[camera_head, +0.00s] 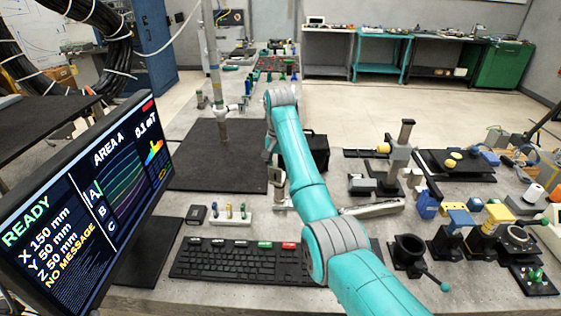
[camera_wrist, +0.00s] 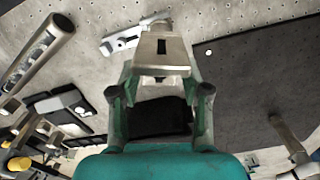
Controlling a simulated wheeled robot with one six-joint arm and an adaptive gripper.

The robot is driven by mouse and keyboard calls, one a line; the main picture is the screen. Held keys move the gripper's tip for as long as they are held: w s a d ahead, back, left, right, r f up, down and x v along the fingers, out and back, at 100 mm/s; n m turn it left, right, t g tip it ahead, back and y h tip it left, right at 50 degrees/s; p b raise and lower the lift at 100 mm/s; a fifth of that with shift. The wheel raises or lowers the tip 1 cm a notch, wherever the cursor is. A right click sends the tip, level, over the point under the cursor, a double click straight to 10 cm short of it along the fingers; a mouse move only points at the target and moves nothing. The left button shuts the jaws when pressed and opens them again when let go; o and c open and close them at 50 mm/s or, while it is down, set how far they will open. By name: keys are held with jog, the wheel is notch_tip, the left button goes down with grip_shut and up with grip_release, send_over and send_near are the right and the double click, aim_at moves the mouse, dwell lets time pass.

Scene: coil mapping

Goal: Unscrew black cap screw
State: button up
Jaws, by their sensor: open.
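I cannot make out the black cap screw in either view; it is hidden or too small to tell. My gripper (camera_wrist: 163,88) fills the middle of the wrist view, open. A grey metal block with a dark slot (camera_wrist: 163,56) shows at its front; I cannot tell whether it is part of the gripper. In the head view my teal arm reaches forward over the bench and hides most of the gripper. A vertical metal post (camera_head: 215,75) with a side clamp (camera_head: 227,110) stands on a black plate (camera_head: 215,168) left of the arm.
A monitor (camera_head: 90,200) reading READY and a keyboard (camera_head: 240,263) stand at the front left. A small white rack (camera_head: 231,218) is behind the keyboard. A black box (camera_head: 318,150) is right of the arm. Fixtures, including a black cup holder (camera_head: 408,252), crowd the right.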

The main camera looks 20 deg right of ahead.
jog(key=shift+f, duration=0.1)
jog(key=c, duration=0.8)
grip_shut()
jog(key=n, duration=0.6)
jog(key=shift+n, duration=0.4)
jog(key=o, duration=0.6)
grip_release()
jog(key=shift+r, duration=0.2)
